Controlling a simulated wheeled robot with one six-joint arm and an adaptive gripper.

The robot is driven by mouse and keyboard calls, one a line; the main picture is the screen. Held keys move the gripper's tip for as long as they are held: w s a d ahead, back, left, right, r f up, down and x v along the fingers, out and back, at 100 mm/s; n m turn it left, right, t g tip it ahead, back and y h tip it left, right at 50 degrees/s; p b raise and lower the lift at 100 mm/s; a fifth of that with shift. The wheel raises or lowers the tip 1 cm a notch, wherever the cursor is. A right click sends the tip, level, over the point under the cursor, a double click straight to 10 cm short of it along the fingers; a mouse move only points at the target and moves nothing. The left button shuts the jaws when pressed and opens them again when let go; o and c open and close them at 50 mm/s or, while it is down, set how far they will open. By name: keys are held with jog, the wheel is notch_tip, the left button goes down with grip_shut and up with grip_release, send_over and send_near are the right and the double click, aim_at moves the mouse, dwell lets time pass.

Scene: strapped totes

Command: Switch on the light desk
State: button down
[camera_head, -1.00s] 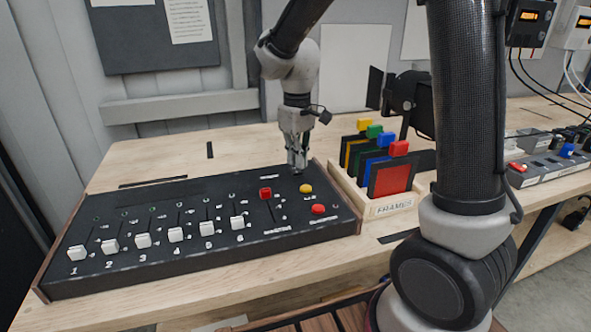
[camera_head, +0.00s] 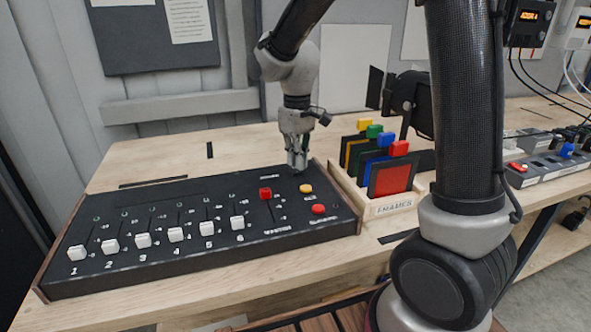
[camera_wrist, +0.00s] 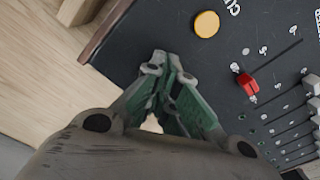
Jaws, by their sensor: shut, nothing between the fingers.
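The light desk (camera_head: 190,262) is a black console with wooden side cheeks on the table. It has several white faders in a numbered row, a red fader (camera_head: 265,194), a yellow round button (camera_head: 306,188) and a red round button (camera_head: 318,209). My gripper (camera_head: 298,168) is shut and empty, pointing down at the desk's back right corner, behind the yellow button. In the wrist view the closed fingertips (camera_wrist: 168,62) are over the black panel, with the yellow button (camera_wrist: 207,24) and red fader (camera_wrist: 248,83) apart from them. Any switch under the fingertips is hidden.
A wooden rack (camera_head: 375,209) with yellow, green, blue and red frames stands close right of the desk. A black lamp (camera_head: 412,100) is behind it. A power strip (camera_head: 545,168) lies further right.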

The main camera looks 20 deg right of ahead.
aim_at(298, 172)
jog(key=shift+f, duration=0.95)
dwell(0.3)
jog(key=shift+r, duration=3.5)
jog(key=shift+s+d+f, duration=0.1)
jog(key=shift+s+f, duration=0.15)
jog(key=shift+m, duration=0.7)
jog(key=s, duration=0.1)
jog(key=s+d, duration=0.1)
jog(key=s, duration=0.1)
jog(key=s+d, duration=0.1)
jog(key=shift+s+d, duration=0.2)
jog(key=shift+s, duration=0.05)
jog(key=s+d+r+m+t, duration=0.2)
jog(key=s+d+r, duration=0.1)
jog(key=s+d, duration=0.3)
jog(key=s+d+r+m+t, duration=0.2)
jog(key=s+d+r, duration=0.2)
jog(key=s, duration=0.7)
jog(key=shift+d+m, duration=0.3)
jog(key=shift+d, duration=0.85)
